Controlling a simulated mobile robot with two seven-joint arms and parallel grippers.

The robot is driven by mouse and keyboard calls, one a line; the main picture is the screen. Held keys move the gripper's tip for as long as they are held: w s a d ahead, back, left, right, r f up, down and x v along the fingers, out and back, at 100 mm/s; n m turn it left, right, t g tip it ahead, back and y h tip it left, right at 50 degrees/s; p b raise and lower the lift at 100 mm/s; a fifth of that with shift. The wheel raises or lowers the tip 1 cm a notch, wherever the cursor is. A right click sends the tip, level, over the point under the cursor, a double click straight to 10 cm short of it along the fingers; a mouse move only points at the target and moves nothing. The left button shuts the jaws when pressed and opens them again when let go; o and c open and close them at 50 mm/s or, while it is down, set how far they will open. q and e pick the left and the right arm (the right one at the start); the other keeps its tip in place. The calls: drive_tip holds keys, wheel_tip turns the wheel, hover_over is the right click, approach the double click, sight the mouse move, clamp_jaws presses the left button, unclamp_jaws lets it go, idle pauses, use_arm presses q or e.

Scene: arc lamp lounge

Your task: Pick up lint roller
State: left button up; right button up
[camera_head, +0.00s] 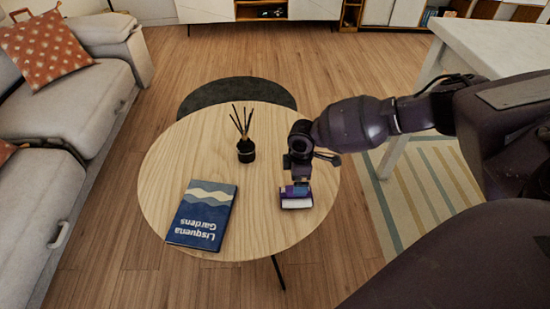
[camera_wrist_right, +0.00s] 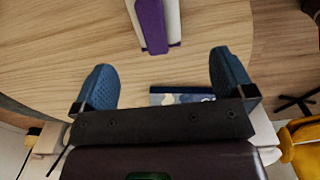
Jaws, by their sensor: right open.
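The lint roller (camera_head: 296,203) lies on the right part of the round wooden table (camera_head: 165,170). It has a white roll and a purple part. My right gripper (camera_head: 299,184) is over it, and the arm hides part of it from the head. In the right wrist view, the roller's purple handle (camera_wrist_right: 151,28) and white roll show at the top centre, ahead of the fingers. The right gripper (camera_wrist_right: 163,70) is open, with nothing between its two blue fingertips. Whether a finger touches the roller I cannot tell. My left gripper is not in view.
A blue book (camera_head: 203,215) lies at the table's front left. A black reed diffuser (camera_head: 246,150) with upright sticks stands near the middle. A grey sofa (camera_head: 95,95) is at left, and a white table (camera_head: 500,45) at right.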

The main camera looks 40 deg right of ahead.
sight(288, 200)
drive_tip(key=shift+w+d, duration=0.3)
drive_tip(key=shift+w, duration=0.15)
drive_tip(key=f, duration=0.2)
drive_tip(key=f+b, duration=0.1)
drive_tip(key=f, duration=0.1)
drive_tip(key=shift+s+f+b, duration=0.2)
drive_tip(key=shift+f+b, duration=0.1)
drive_tip(key=shift+f, duration=0.35)
drive_tip(key=shift+w+f, duration=0.1)
drive_tip(key=shift+f, duration=0.25)
drive_tip(key=f+b, duration=0.2)
drive_tip(key=f, duration=0.2)
drive_tip(key=shift+s+f, duration=0.2)
drive_tip(key=shift+f, duration=0.1)
drive_tip(key=shift+w, duration=0.1)
drive_tip(key=shift+r, duration=0.2)
drive_tip(key=shift+c, duration=0.8)
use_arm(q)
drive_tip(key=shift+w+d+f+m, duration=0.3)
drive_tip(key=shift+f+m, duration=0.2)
use_arm(e)
drive_tip(key=c, duration=0.9)
